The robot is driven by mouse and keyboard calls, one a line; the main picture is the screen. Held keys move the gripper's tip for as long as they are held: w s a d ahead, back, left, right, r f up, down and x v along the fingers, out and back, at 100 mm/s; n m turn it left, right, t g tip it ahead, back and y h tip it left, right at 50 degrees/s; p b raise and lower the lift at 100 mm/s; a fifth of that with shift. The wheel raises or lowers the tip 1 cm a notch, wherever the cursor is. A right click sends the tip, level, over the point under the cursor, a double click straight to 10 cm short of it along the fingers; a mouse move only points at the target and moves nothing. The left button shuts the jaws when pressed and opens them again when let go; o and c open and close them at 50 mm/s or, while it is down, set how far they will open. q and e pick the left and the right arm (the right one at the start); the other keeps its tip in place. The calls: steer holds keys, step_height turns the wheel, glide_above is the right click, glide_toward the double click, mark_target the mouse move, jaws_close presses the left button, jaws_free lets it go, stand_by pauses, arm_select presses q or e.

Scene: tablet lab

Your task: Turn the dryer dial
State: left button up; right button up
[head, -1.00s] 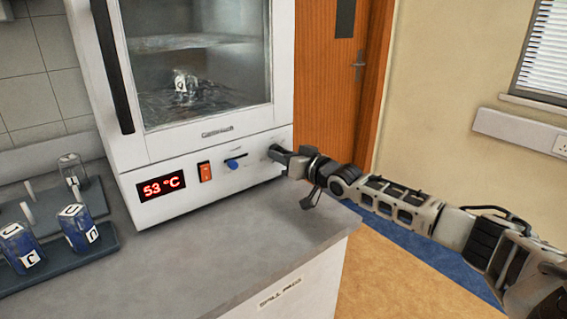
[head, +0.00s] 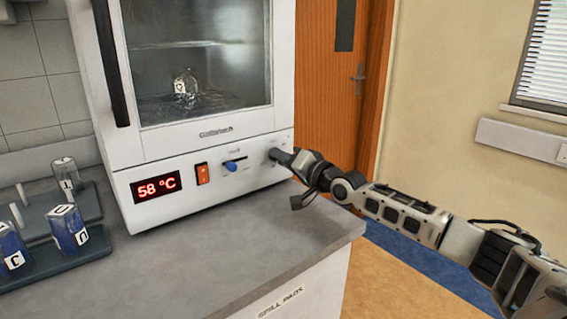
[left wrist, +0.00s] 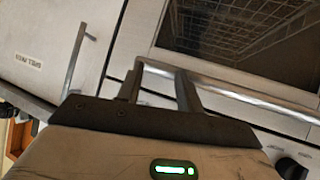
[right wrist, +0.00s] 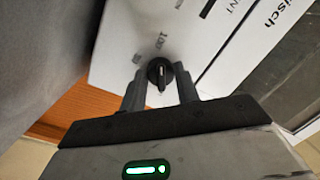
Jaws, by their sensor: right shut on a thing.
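The white dryer (head: 255,150) stands on the grey counter, its red display (head: 157,188) reading 58 °C. The black dial (right wrist: 160,73) on its front panel shows between the fingers of my right gripper (right wrist: 160,90) in the right wrist view. The right gripper is shut on the dial. In the head view my right gripper (head: 284,158) reaches the lower right of the panel and hides the dial. My left gripper (left wrist: 158,88) is open and apart from the dryer; it shows only in its own wrist view, by a metal bar handle (left wrist: 235,93).
An orange switch (head: 203,173) and a blue slider knob (head: 231,166) sit left of the dial. Blue-filled containers (head: 68,230) stand in dark trays at the left. The counter (head: 240,245) in front of the dryer is clear. A wooden door (head: 330,85) is behind.

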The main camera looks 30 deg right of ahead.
arm_select(q)
steer(key=shift+r, duration=0.1)
stand_by(0.3)
arm_select(e)
steer(key=o, duration=1)
steer(key=shift+s+d+p, duration=0.1)
steer(key=shift+s+p, duration=0.25)
steer(key=shift+s, duration=0.25)
steer(key=s, duration=0.4)
steer(key=s+d+p, duration=0.1)
steer(key=s, duration=0.3)
steer(key=s+d+p, duration=0.1)
steer(key=s, duration=0.4)
steer(key=shift+d+f, duration=0.1)
steer(key=shift+d, duration=0.15)
arm_select(q)
steer(key=shift+s+a+r+m, duration=0.2)
steer(key=shift+a+r+m, duration=0.1)
steer(key=shift+r, duration=0.05)
arm_select(e)
steer(key=shift+s+d, duration=0.15)
steer(key=shift+s, duration=0.55)
arm_select(q)
steer(key=shift+r, duration=0.1)
